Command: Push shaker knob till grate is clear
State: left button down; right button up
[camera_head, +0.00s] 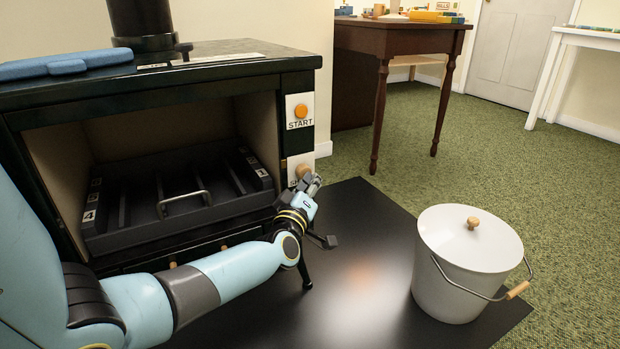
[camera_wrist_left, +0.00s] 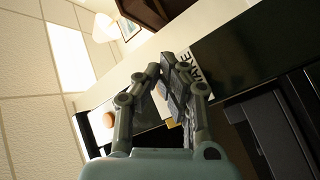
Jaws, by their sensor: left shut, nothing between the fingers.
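The black stove has an open firebox with a dark slotted grate (camera_head: 140,205) inside it, a metal loop handle (camera_head: 184,200) and small number labels along its sides. No loose matter can be made out on the grate. The wooden shaker knob (camera_head: 303,171) sits on a white plate at the stove's right front, below the orange START button (camera_head: 300,111). My left gripper (camera_head: 314,184) is shut and empty, right at the knob; I cannot tell whether it touches. In the left wrist view, the closed fingers (camera_wrist_left: 172,68) cover the knob in front of the lettered plate (camera_wrist_left: 187,66).
A white lidded bucket (camera_head: 455,273) stands on the black floor mat (camera_head: 385,235), right of my arm. A blue case (camera_head: 70,64) lies on the stove top. A wooden table (camera_head: 392,42) stands behind. Green carpet (camera_head: 535,150) is open to the right.

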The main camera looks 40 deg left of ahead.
pick_arm(q)
jog(key=d, duration=0.1)
jog(key=s+d+p, duration=0.1)
jog(key=d, duration=0.1)
jog(key=shift+s, duration=0.2)
dwell(0.3)
jog(key=shift+d, duration=0.2)
jog(key=d, duration=0.1)
jog(key=s+d, duration=0.1)
jog(key=d, duration=0.1)
jog(key=s+d+p, duration=0.1)
jog(key=shift+d, duration=0.2)
dwell(0.7)
